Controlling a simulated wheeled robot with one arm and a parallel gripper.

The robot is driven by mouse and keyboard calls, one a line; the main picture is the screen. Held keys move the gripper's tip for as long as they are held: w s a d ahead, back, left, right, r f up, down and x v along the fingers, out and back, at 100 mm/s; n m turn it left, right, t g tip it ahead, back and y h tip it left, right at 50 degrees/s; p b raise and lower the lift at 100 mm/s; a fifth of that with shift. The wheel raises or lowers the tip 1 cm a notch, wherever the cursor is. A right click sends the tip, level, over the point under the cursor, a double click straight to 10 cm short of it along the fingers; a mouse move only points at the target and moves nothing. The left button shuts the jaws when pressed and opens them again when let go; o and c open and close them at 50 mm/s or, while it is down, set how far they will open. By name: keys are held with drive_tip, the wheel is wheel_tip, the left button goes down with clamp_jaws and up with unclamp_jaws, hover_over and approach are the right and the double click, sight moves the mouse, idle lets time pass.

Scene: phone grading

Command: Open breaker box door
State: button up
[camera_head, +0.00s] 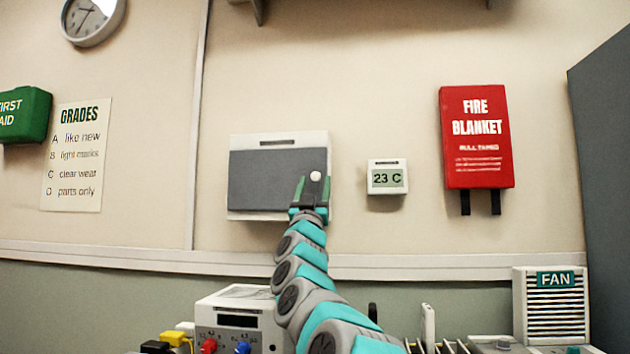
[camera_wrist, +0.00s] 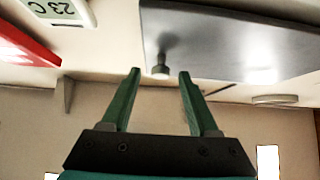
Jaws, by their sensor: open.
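The breaker box (camera_head: 235,209) is a white case on the wall with a dark grey door (camera_head: 262,178). The door looks shut. A round light knob (camera_head: 315,176) sits near the door's right edge. My gripper (camera_head: 313,186) is in front of that right edge, its green fingers around the knob's place in the head view. In the wrist view, the grey door (camera_wrist: 225,45) and its knob (camera_wrist: 160,70) show. My gripper (camera_wrist: 158,75) is open there, with the knob between the fingertip lines and just beyond them. I cannot tell whether a finger touches the knob.
A 23 C thermostat (camera_head: 387,177) hangs just right of the box, and a red fire blanket (camera_head: 476,137) farther right. Below stand a power supply (camera_head: 240,318) and a fan (camera_head: 551,305). A grades poster (camera_head: 76,155) is at left.

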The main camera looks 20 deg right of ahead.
drive_tip(key=shift+x, duration=0.85)
drive_tip(key=shift+c, duration=0.3)
clamp_jaws()
idle(0.7)
